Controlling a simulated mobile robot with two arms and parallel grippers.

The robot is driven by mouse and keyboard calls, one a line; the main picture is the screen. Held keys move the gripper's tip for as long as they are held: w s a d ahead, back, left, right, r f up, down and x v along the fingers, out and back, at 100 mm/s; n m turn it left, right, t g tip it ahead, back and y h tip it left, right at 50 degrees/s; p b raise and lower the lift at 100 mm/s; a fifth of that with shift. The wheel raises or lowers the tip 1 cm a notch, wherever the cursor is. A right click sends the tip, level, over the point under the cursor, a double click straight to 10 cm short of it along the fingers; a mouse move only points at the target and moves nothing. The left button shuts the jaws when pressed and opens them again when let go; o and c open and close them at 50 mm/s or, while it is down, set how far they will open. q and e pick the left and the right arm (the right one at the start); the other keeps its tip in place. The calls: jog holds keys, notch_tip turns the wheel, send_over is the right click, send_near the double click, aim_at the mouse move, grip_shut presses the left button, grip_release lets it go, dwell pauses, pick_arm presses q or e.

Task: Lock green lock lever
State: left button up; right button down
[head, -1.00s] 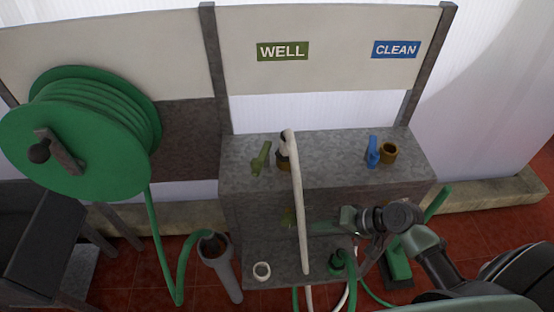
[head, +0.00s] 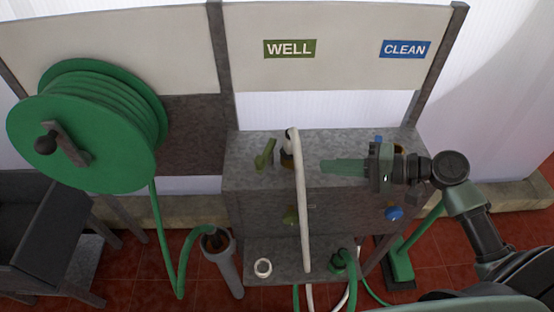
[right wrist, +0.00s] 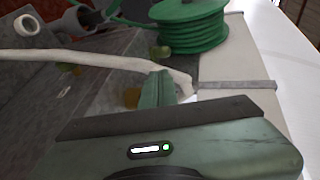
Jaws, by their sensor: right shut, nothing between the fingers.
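The green lock lever (head: 265,154) stands tilted on top of the grey metal stand (head: 240,176), below the WELL sign. My right gripper (head: 326,166) is shut and empty, pointing left over the stand's top, to the right of the white hose in the picture. The right wrist view shows the shut fingers (right wrist: 158,88) close to the white hose (right wrist: 100,58), partly covering it. An olive-green piece (right wrist: 160,52) shows beyond. My left gripper is not in view.
A blue piece (head: 379,139) and a brass fitting (head: 398,149) show partly behind my right gripper. A blue knob (head: 394,213) is on the stand's front. A green hose reel (head: 90,125) stands left. The stand's top left of the lever is clear.

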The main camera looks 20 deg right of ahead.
aim_at(264, 161)
jog(key=p+x, duration=0.1)
jog(key=x, duration=0.3)
jog(key=p+x, duration=0.1)
jog(key=x, duration=0.4)
jog(key=r+p+x, duration=0.1)
jog(key=p+x, duration=0.1)
jog(key=x, duration=0.2)
jog(key=shift+w+a, duration=0.2)
jog(key=shift+a, duration=0.15)
jog(key=shift+f, duration=0.1)
